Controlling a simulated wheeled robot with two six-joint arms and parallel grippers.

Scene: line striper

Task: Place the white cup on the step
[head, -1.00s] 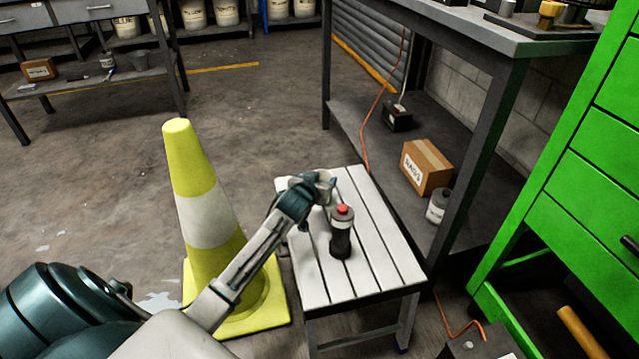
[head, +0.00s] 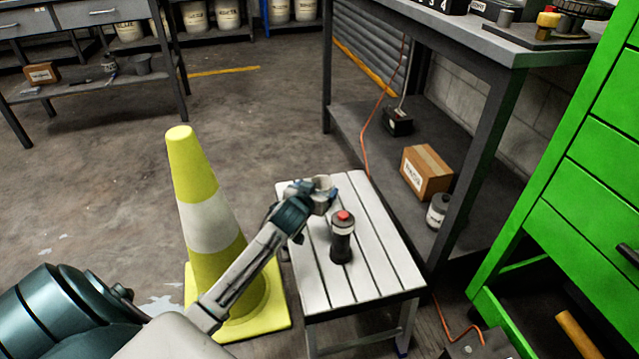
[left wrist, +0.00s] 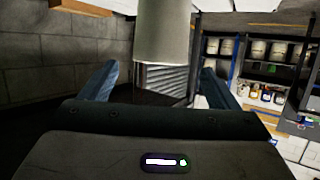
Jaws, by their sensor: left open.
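The step (head: 375,262) is a low stool with a pale slatted top in the middle of the head view. My left gripper (head: 326,192) is open at the far left part of its top. A small pale cup (head: 322,182) shows at the fingers there, partly hidden by the gripper. In the left wrist view the cup (left wrist: 165,32) is a plain whitish cylinder between and beyond the two blue fingers (left wrist: 153,82), with gaps on both sides. Whether it touches the slats is hard to tell. My right gripper is out of view.
A yellow and white cone (head: 208,225) stands close at left, beside my left arm. A grey workbench (head: 460,45) and green cabinet (head: 590,160) stand at right.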

